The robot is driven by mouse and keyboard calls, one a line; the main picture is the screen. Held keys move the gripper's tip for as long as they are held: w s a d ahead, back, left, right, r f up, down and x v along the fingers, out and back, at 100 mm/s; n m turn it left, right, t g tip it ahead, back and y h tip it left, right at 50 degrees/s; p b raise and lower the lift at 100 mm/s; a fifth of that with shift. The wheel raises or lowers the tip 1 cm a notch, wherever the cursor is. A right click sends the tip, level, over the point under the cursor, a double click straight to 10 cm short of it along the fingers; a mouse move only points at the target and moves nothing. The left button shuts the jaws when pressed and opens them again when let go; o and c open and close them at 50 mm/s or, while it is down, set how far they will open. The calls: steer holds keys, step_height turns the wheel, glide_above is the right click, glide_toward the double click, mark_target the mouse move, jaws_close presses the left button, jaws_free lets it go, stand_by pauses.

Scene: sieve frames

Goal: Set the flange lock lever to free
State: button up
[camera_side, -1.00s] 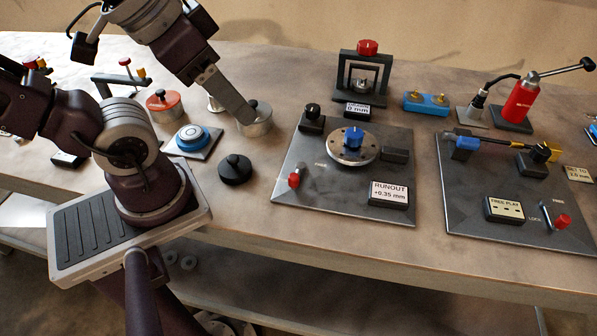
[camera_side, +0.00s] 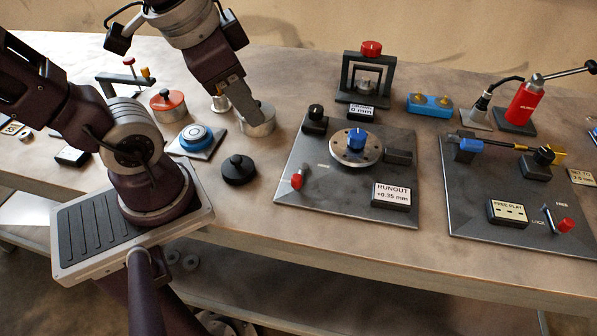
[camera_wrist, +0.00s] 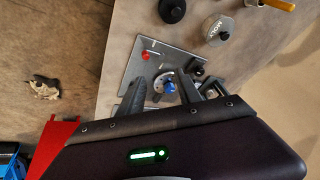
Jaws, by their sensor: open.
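The flange plate (camera_side: 345,205) holds a round metal flange (camera_side: 340,155) with a blue knob (camera_side: 356,138) at its middle. The flange lock lever (camera_side: 297,181) has a red end and sits near the plate's left front edge; its lettering is too small to read. In the wrist view the red lever end (camera_wrist: 146,56) is above and left of the blue knob (camera_wrist: 169,87). My gripper (camera_side: 252,118) is to the left of the plate, in front of or over a silver tin in the side view. In the wrist view its two fingers (camera_wrist: 160,84) are apart and empty.
A black-knobbed block (camera_side: 315,120), another dark block (camera_side: 398,157) and a runout readout (camera_side: 391,195) stand on the plate. The silver tin (camera_side: 258,127) and a black knobbed disc (camera_side: 238,170) are left of it. A second plate (camera_side: 470,200) with another red-ended lever (camera_side: 565,225) is right.

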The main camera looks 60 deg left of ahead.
steer(key=w+f+m+g, duration=0.3)
steer(key=w+f+m, duration=0.1)
steer(key=f+m, duration=0.15)
steer(key=m+g+h, duration=0.1)
steer(key=m+g, duration=0.1)
steer(key=m, duration=0.3)
glide_above(296, 176)
steer(key=shift+n, duration=0.25)
steer(key=f, duration=0.5)
steer(key=shift+s+a+f, duration=0.1)
steer(key=shift+a+f, duration=0.05)
steer(key=shift+a, duration=0.05)
steer(key=shift+d+f, duration=0.2)
steer(key=shift+f, duration=0.15)
step_height(296, 176, down, 7)
steer(key=shift+r, duration=0.15)
jaws_close()
